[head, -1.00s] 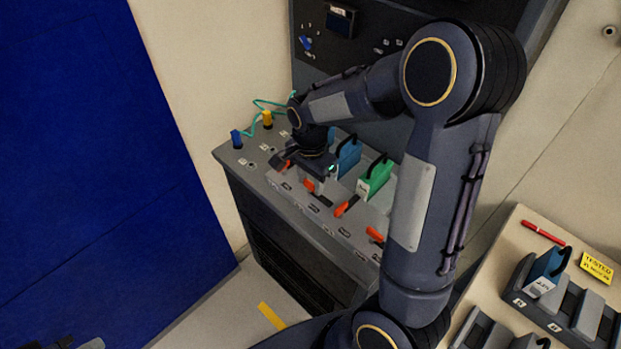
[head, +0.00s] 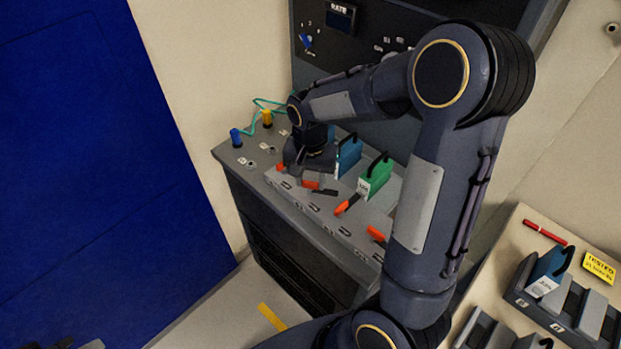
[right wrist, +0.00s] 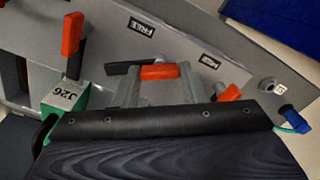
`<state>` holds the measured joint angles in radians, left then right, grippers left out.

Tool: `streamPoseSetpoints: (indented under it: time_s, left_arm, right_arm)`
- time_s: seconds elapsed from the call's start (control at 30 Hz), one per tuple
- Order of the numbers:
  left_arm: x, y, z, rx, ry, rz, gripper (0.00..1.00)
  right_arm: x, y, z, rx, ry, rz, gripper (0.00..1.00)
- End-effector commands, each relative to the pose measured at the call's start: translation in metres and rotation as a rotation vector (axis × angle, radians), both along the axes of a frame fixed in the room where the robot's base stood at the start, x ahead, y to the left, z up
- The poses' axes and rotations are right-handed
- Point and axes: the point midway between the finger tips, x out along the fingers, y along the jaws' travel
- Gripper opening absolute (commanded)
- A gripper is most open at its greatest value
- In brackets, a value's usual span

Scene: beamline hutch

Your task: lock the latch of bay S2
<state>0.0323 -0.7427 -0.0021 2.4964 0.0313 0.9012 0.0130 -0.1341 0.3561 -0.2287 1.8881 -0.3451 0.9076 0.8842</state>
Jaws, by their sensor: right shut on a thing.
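My right gripper (head: 311,178) is down at the bench, shut on the orange handle of the second latch (right wrist: 160,72) from the left in the head view. In the right wrist view its two grey fingers (right wrist: 160,90) stand on either side of that handle. The latch's dark arm (head: 325,192) sticks out beside the handle. I cannot read S2 on this bay. Panels marked FREE (right wrist: 145,27) show near the latches. My left gripper is not seen clearly anywhere.
Other orange-handled latches (head: 347,204) line the bench (head: 240,170). A green module (head: 375,177) and a blue module (head: 348,155) stand behind them. A side table (head: 505,245) is at right.

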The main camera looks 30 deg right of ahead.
Motion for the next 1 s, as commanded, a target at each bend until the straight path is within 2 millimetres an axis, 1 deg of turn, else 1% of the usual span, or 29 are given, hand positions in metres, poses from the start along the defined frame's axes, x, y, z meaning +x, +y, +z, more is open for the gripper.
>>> streamPoseSetpoints:
  time_s: [0.6, 0.8, 1.0]
  left_arm:
    - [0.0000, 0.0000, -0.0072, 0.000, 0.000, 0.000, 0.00]
    - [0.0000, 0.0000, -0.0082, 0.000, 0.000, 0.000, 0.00]
    - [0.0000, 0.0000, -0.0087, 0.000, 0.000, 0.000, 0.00]
  right_arm:
    - [0.0009, -0.0004, 0.0006, -0.001, -0.003, 0.582, 0.15]
    - [0.0008, -0.0005, 0.0008, -0.001, -0.003, 0.752, 0.15]
    - [0.0009, -0.0003, 0.0011, -0.001, -0.003, 0.884, 0.15]
